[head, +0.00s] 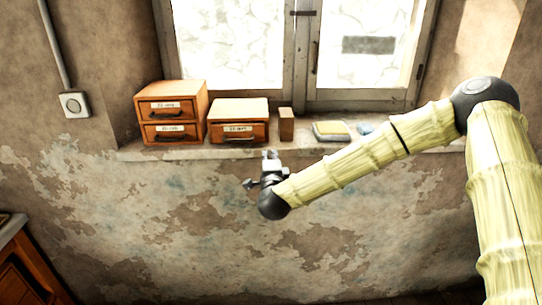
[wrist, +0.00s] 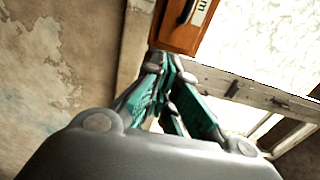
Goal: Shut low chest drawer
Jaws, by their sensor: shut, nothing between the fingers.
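The low chest (head: 254,106) is a small orange-brown wooden box with one drawer, standing on the window sill. Its drawer front (head: 225,131) has a white label and a dark handle; I cannot tell how far the drawer stands out. My gripper (head: 270,154) is shut and empty, just in front of the sill edge, to the right of and lower than the drawer front. In the wrist view the fingers (wrist: 170,65) are together, and an orange drawer front (wrist: 178,35) with handle and label, probably the low chest's, shows just beyond the tips. No contact is clear.
A taller two-drawer chest (head: 190,92) stands to the left on the sill (head: 170,153). A small brown block (head: 286,124), a yellowish sponge-like item (head: 331,131) and a blue item (head: 365,129) lie to the right. The window (head: 298,60) is behind. Wooden furniture (head: 28,262) stands lower left.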

